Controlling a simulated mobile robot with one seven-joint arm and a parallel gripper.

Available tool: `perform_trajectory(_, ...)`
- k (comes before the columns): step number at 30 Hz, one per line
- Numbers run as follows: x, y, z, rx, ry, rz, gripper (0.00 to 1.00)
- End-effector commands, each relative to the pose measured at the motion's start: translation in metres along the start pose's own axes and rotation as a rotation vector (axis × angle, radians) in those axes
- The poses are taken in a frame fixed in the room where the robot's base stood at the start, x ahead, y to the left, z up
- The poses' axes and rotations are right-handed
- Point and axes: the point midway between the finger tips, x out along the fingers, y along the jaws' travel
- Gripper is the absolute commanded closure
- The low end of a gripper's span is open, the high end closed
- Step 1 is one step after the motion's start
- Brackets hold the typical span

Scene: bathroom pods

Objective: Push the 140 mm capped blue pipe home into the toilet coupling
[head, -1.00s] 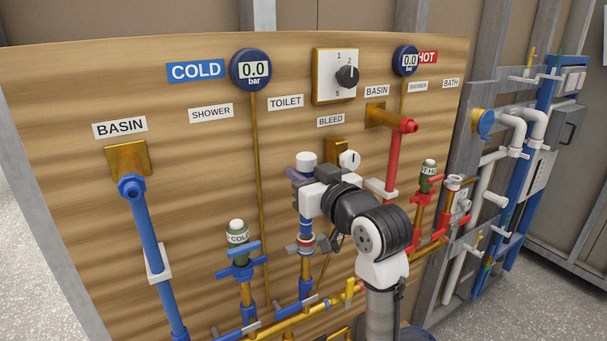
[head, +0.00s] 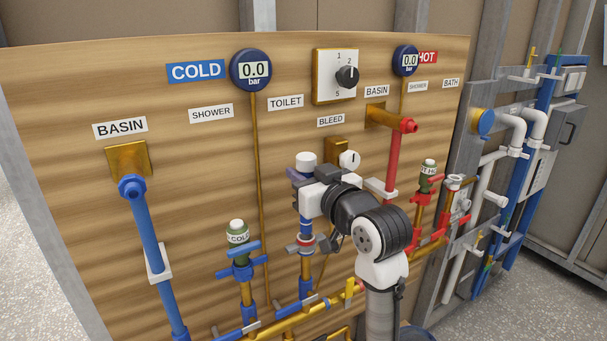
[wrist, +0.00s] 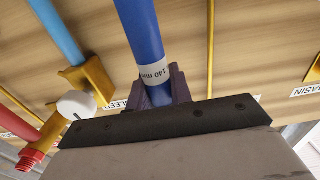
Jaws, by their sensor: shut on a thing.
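The blue pipe (wrist: 143,35) carries a white "140 mm" label (wrist: 154,72) and passes between the purple fingers of my gripper (wrist: 160,88) in the wrist view. In the head view my gripper (head: 297,178) is shut on the pipe just below its white cap (head: 306,159). The pipe stands about upright. Its lower part (head: 305,225) shows below my gripper and meets the toilet coupling (head: 304,243), a grey and red fitting on a brass riser. The pipe's lower end is hidden, so its depth in the coupling cannot be told.
The bleed valve's white knob (head: 349,160) is close to the right of the cap. A red basin pipe (head: 392,160) stands farther right. The capped cold shower branch (head: 238,240) is to the left. Both gauges (head: 251,70) read 0.0 bar.

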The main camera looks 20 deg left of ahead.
Motion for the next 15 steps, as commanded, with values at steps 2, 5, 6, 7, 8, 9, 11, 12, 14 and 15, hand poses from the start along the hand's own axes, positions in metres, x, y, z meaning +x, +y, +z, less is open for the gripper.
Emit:
perform_trajectory(2,-0.0001,-0.0001,-0.0003,0.000,0.001,0.000,1.00)
perform_trajectory(5,-0.0001,-0.0001,-0.0003,0.000,0.001,0.000,1.00)
perform_trajectory(6,-0.0001,-0.0001,-0.0002,0.000,0.001,0.000,1.00)
perform_trajectory(7,-0.0001,-0.0001,0.0000,0.000,0.001,0.000,1.00)
perform_trajectory(8,-0.0001,-0.0001,0.0002,0.000,0.001,0.000,1.00)
perform_trajectory(9,-0.0001,-0.0001,0.0008,0.000,0.001,0.000,1.00)
perform_trajectory(11,-0.0001,-0.0001,0.0019,0.000,0.001,0.000,1.00)
perform_trajectory(12,0.0000,-0.0001,0.0029,0.000,0.001,0.000,1.00)
perform_trajectory(14,0.0000,-0.0001,0.0045,0.000,0.001,0.000,1.00)
perform_trajectory(15,0.0000,-0.0001,0.0055,0.000,0.001,0.000,1.00)
